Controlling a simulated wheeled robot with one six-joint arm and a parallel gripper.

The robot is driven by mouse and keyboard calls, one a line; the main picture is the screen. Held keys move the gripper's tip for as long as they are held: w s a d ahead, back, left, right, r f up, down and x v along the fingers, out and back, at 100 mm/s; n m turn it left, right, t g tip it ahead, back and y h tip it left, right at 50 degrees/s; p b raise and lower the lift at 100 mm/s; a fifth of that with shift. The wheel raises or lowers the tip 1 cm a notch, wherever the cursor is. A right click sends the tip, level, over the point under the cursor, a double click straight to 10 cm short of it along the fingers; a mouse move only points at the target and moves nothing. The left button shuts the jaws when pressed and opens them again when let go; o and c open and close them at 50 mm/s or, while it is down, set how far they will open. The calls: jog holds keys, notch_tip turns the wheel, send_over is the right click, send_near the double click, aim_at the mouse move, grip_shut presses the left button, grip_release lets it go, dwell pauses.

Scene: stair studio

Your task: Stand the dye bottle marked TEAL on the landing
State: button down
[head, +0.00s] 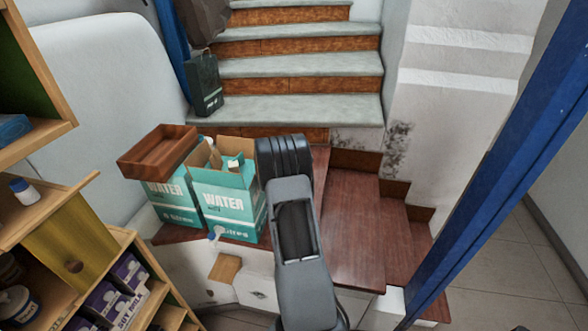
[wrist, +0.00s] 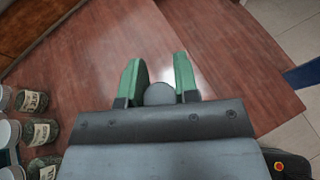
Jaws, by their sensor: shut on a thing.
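My gripper (wrist: 158,62) shows in the wrist view with its two green fingers on either side of a grey round-topped thing (wrist: 159,94). It looks like the cap of a bottle, seen from above; its body and any label are hidden, so I cannot read TEAL on it. The reddish-brown wooden landing (wrist: 215,40) spreads out below and beyond the fingers. In the head view my arm hides the gripper and its load; the landing (head: 345,240) shows to the right of the arm, its visible part bare.
Several lidded jars (wrist: 35,131) with labels stand left in the wrist view. In the head view, teal WATER boxes (head: 228,208) stand left of my arm, a wooden tray (head: 157,150) on one. Grey stairs (head: 290,109) rise behind; a blue post (head: 490,165) stands right.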

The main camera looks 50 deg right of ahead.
jog(key=shift+f+b, duration=1.7)
jog(key=shift+f, duration=1.6)
jog(key=shift+f+b, duration=0.55)
jog(key=shift+b, duration=0.05)
jog(key=c, duration=0.8)
grip_release()
jog(key=r, duration=0.4)
jog(key=shift+s+a+b, duration=0.2)
jog(key=shift+b, duration=0.15)
jog(key=s+a+r, duration=0.6)
jog(key=s+a+r+b, duration=0.1)
jog(key=s+a+r, duration=0.2)
jog(key=s, duration=0.1)
jog(key=shift+s, duration=0.1)
